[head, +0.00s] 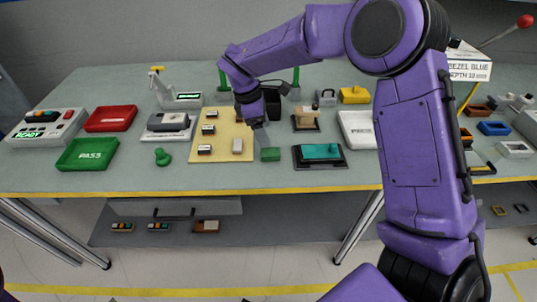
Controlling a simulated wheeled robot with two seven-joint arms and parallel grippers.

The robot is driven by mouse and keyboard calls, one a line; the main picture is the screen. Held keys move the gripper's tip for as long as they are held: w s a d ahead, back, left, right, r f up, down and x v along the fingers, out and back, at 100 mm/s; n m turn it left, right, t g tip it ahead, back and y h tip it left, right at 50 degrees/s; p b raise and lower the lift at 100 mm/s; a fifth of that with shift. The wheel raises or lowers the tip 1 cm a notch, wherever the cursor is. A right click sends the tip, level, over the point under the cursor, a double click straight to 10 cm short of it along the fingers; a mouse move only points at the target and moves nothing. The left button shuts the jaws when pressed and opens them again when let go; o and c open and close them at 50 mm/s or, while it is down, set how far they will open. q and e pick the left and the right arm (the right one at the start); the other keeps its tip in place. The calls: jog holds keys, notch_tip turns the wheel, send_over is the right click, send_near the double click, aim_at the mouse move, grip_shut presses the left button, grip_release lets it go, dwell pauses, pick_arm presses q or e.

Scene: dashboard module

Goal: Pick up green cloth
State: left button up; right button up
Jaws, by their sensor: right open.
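A small folded green cloth (270,154) lies on the grey table, just right of the yellow board. My right gripper (259,138) reaches down from above, over the right edge of the board. Its fingertips are just above and left of the cloth, and the jaws are open with nothing seen between them. The small gap between fingertips and cloth is hard to judge. My left gripper is out of view.
The yellow board (208,154) with small blocks is to the left of the cloth. A black fixture with a teal block (320,151) stands close on its right. A green knob (162,157), a green PASS tray (88,155) and a red tray (111,119) are further left.

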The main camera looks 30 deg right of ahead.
aim_at(270, 151)
jog(key=p+x, duration=0.1)
jog(key=x, duration=0.3)
jog(key=p+x, duration=0.2)
jog(key=x, duration=0.1)
jog(key=shift+w+a+f, duration=0.15)
jog(key=shift+f, duration=0.25)
jog(key=shift+w+f, duration=0.1)
jog(key=shift+f, duration=0.3)
jog(key=c, duration=1.1)
